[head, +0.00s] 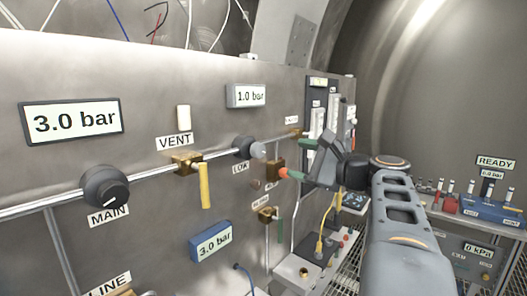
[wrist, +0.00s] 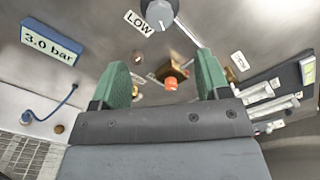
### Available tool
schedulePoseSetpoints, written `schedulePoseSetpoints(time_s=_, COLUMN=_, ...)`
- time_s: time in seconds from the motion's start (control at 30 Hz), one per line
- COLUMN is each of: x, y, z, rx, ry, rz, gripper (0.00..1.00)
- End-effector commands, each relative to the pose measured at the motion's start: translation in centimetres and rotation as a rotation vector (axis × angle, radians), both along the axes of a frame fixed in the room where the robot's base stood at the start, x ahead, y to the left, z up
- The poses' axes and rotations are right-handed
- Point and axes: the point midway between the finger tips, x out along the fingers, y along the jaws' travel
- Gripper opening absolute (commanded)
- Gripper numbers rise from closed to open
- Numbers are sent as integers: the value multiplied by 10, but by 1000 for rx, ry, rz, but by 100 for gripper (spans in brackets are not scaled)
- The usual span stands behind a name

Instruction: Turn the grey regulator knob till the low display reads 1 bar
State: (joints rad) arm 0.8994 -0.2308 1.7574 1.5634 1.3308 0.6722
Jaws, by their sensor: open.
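The grey regulator knob (head: 247,147) sits on the pipe above the LOW label, right of the VENT valve. A brass valve (wrist: 172,68) with an orange end shows between the fingers.
The dark MAIN knob (head: 105,187) and a 3.0 bar display (head: 72,120) are at the left. A yellow-handled VENT valve (head: 204,186) stands left of the grey knob. A blue display (head: 211,242) below reads 3.0 bar. Flow tubes (head: 318,120) stand behind my gripper.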

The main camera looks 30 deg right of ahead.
Motion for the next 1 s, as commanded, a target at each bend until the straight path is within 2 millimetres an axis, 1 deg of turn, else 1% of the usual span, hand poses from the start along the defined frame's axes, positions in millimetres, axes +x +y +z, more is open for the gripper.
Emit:
schedulePoseSetpoints(time_s=0.3, x=55, y=26, z=1, rx=-1, ry=3, rz=2, gripper=69)
schedulePoseSetpoints(time_s=0.5, x=85, y=39, z=1, rx=-2, ry=3, rz=0, gripper=69)
schedulePoseSetpoints(time_s=0.7, x=104, y=47, z=0, rx=-3, ry=2, rz=-1, gripper=69)
schedulePoseSetpoints(time_s=0.8, x=109, y=50, z=0, rx=-4, ry=2, rz=-2, gripper=69)
schedulePoseSetpoints(time_s=1.0, x=112, y=51, z=-1, rx=-4, ry=2, rz=-3, gripper=69)
